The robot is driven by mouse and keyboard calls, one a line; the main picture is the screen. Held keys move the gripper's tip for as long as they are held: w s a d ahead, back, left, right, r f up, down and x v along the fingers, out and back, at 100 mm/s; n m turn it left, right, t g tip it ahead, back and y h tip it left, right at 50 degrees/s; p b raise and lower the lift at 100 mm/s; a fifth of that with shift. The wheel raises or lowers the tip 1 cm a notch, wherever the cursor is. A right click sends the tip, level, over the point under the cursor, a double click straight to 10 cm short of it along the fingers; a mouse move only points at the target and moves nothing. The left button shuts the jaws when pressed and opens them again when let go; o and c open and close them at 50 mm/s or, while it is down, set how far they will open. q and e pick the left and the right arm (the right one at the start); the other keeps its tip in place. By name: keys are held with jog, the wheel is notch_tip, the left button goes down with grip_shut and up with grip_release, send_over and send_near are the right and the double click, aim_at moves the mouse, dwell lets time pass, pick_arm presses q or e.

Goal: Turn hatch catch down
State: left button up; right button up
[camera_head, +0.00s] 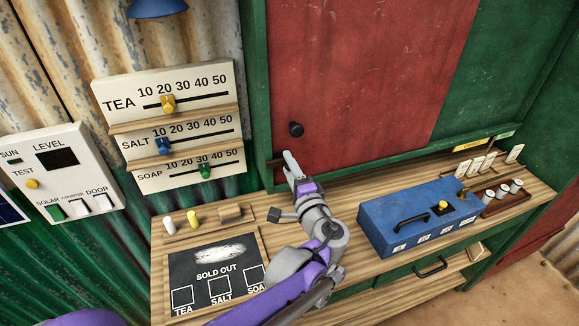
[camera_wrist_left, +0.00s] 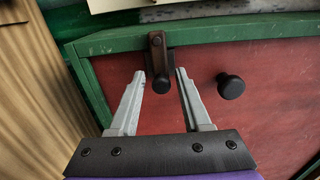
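The red hatch (camera_head: 350,70) is set in a green frame, with a black round knob (camera_head: 296,129) near its lower left; the knob also shows in the left wrist view (camera_wrist_left: 231,86). The catch (camera_wrist_left: 158,55), a brown bar on a dark plate, reaches from the green frame across onto the red hatch. In the head view the catch is mostly hidden by my gripper. My left gripper (camera_head: 288,160) is at the hatch's lower left. In the left wrist view its open fingers (camera_wrist_left: 161,75) straddle the catch's free end, with gaps on both sides. My right gripper is not in view.
Below is a wooden counter (camera_head: 355,262) with a blue box (camera_head: 385,232) at right and a dark SOLD OUT board (camera_head: 190,262) at left. Slider boards (camera_head: 120,90) and a switch panel (camera_head: 25,150) hang on the left wall.

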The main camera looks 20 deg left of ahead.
pick_arm(q)
jog(key=shift+o, duration=0.3)
jog(key=b+v, duration=0.1)
jog(key=v, duration=1)
jog(key=shift+w, duration=0.1)
jog(key=s+a+f+n+g+h, duration=0.1)
jog(key=s+a+f+n+g, duration=0.1)
jog(key=s+a+f+g, duration=0.1)
jog(key=s+a+f+n+g+h, duration=0.2)
jog(key=s+a+f+g, duration=0.1)
jog(key=s+a+f, duration=0.2)
jog(key=s+a+f+n+g+h, duration=0.2)
jog(key=s+a+f+n+g, duration=0.1)
jog(key=f, duration=0.4)
jog(key=shift+s+a+f, duration=0.15)
jog(key=shift+s+a, duration=0.2)
jog(key=shift+s, duration=0.2)
jog(key=shift+s+a+f, duration=0.2)
jog(key=shift+s+a, duration=0.15)
jog(key=shift+s, duration=0.2)
jog(key=s+d+f+n+h, duration=0.2)
jog(key=s+h, duration=0.1)
jog(key=s+d+f+n+h, duration=0.1)
jog(key=s+n, duration=0.1)
jog(key=shift+s+g+h, duration=0.1)
jog(key=shift+g+h, duration=0.2)
jog(key=shift+d, duration=0.15)
